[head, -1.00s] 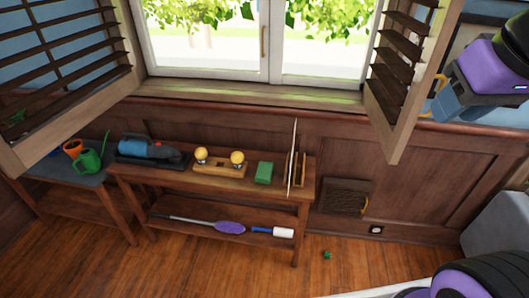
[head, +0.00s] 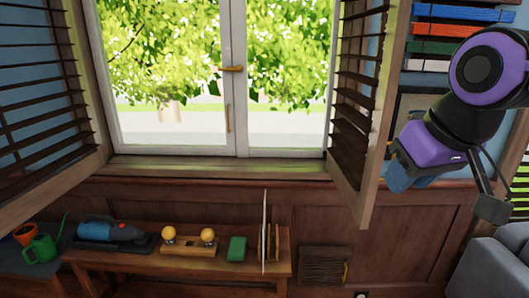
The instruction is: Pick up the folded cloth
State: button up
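A small green block-shaped item (head: 237,248), which looks like the folded cloth, lies on top of the wooden bench (head: 130,262) below the window. It is just left of an upright thin pale board (head: 265,232). My gripper (head: 446,172) is at the right of the head view, above and well to the right of the green item. It is far from touching it. Part of the gripper is hidden by my arm, and whether its fingers are apart is unclear.
A wooden piece with two yellow knobs (head: 190,248) and a blue-and-black tool (head: 105,232) share the bench top. A green watering can (head: 40,248) stands at far left. An open shutter (head: 362,110) is near my arm. A grey sofa-like shape (head: 490,268) is lower right.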

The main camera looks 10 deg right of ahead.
aim_at(236, 251)
jog(key=i+j+z, duration=0.1)
jog(key=i+j, duration=0.15)
jog(key=i+j+z, duration=0.1)
jog(key=j, duration=0.35)
jog(key=i+j+z, duration=0.1)
jog(key=i+j, duration=0.2)
jog(key=i+j+z, duration=0.15)
jog(key=j, duration=0.3)
jog(key=i+j+z, duration=0.1)
jog(key=j, duration=0.3)
jog(key=i, duration=0.1)
